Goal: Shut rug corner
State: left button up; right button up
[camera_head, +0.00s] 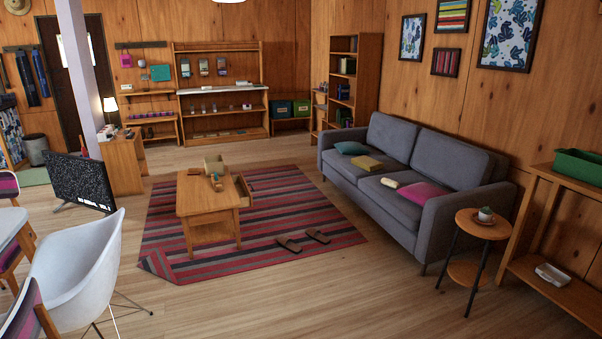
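A striped rug (290,211) in red, grey and dark bands lies on the wooden floor in the middle of the room. Its near left corner (157,264) looks folded over, with a paler triangular flap lying on the rug. The other near edge lies flat towards the sofa. Neither of my grippers shows in the head view.
A wooden coffee table (207,194) with a drawer pulled out stands on the rug. Brown slippers (289,244) lie near its front edge. A white chair (82,270) stands left of the folded corner. A grey sofa (440,165) and round side table (480,225) stand right. Floor in front is clear.

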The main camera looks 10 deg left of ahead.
aim_at(157, 262)
jog(key=i+l, duration=0.1)
jog(key=i, duration=2.5)
jog(key=i+l+u, duration=0.15)
jog(key=i+u, duration=0.35)
jog(key=i+l+u, duration=0.35)
jog(key=u, duration=0.15)
jog(key=i+l+u, duration=0.8)
jog(key=l+u, duration=0.15)
jog(key=l, duration=0.25)
